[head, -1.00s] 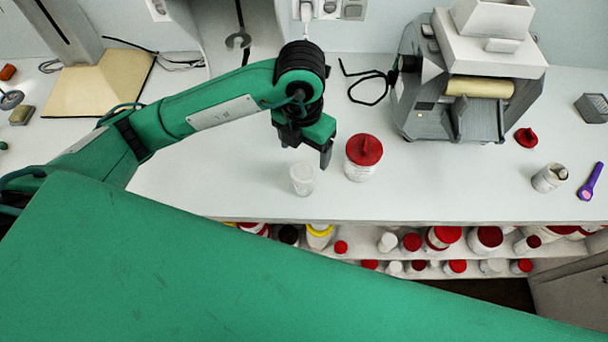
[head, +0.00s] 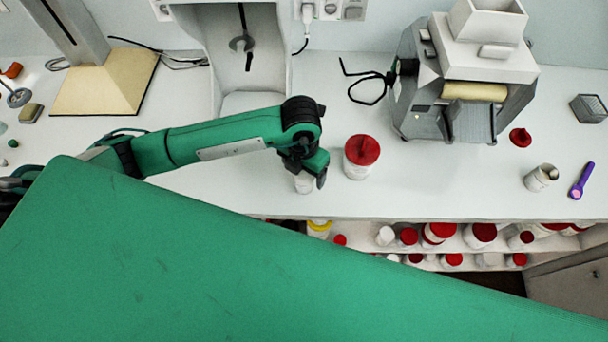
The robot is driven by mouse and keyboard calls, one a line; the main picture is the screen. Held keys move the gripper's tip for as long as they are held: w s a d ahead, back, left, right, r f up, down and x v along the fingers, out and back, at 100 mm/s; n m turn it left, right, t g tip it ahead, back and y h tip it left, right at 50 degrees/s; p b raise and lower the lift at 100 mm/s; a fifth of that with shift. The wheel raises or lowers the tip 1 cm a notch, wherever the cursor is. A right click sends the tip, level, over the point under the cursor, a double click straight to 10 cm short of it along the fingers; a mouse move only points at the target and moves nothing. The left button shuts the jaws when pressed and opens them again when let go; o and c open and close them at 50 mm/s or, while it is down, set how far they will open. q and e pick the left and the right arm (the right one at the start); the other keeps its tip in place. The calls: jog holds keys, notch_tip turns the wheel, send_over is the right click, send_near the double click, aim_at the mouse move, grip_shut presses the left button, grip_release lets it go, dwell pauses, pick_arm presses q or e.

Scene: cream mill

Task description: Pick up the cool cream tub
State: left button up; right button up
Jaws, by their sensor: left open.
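A small white tub (head: 304,185) stands upright on the white counter (head: 430,185), close to its front edge. I take it for the cool cream tub, though no label can be read. My left gripper (head: 309,178) is open and points down right over this tub. One finger shows at the tub's right side, and the gripper hides the tub's top. Whether the fingers touch it cannot be told. My right gripper is not in view.
A larger white jar with a red lid (head: 361,157) stands just right of the gripper. A grey mill (head: 465,90), a red lid (head: 520,137), an open jar (head: 541,178) and a purple tool (head: 581,181) lie further right. Shelves (head: 375,246) below hold several jars.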

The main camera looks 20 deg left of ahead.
pick_arm(q)
jog(key=c, duration=1.1)
jog(key=shift+r, duration=0.15)
